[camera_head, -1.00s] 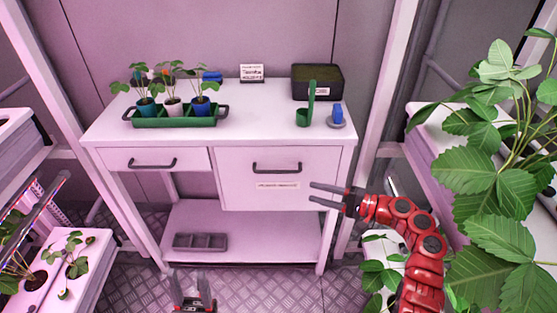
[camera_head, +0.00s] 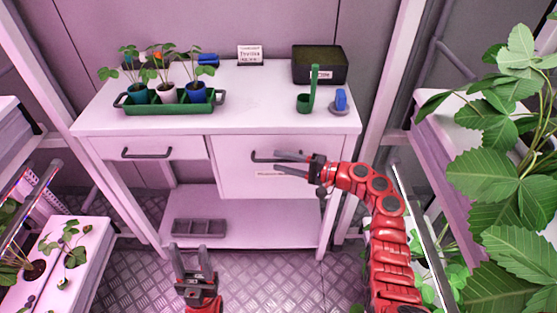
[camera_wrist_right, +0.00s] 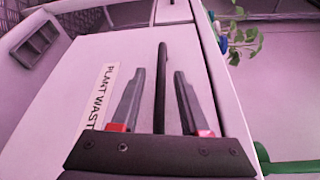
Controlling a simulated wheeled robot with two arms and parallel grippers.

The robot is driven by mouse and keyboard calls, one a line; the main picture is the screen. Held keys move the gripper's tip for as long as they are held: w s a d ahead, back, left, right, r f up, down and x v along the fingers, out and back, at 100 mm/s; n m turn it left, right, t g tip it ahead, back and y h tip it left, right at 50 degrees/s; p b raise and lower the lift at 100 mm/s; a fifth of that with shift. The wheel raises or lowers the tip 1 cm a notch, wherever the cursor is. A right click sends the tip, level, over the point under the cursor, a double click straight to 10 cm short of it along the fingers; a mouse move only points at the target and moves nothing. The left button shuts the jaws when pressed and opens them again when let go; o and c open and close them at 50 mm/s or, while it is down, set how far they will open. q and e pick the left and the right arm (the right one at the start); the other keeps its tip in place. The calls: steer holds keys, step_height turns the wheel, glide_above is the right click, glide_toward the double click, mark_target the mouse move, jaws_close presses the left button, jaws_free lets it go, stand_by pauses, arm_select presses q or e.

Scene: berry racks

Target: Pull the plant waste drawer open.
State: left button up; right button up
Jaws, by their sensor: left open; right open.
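The plant waste drawer (camera_head: 235,183) is the large white right-hand front under the bench top, and it looks shut. Its dark bar handle (camera_head: 262,156) is partly covered by my right gripper (camera_head: 276,162), which is open with its fingertips at the handle. In the right wrist view the handle (camera_wrist_right: 161,90) lies between the two open fingers, and the label reading PLANT WASTE (camera_wrist_right: 97,97) is beside them. I cannot tell how deep the fingers reach around the bar. My left gripper (camera_head: 189,248) is open and empty, low in front of the bench.
A smaller drawer (camera_head: 185,148) is to the left. On the bench top are a green tray (camera_head: 170,108) with potted plants, a sign (camera_head: 250,55), a black box (camera_head: 320,68), a green scoop (camera_head: 305,103) and a blue-topped item (camera_head: 340,100). Leafy plants (camera_head: 500,150) crowd the right.

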steer(key=shift+x, duration=0.75)
jaws_close()
stand_by(0.9)
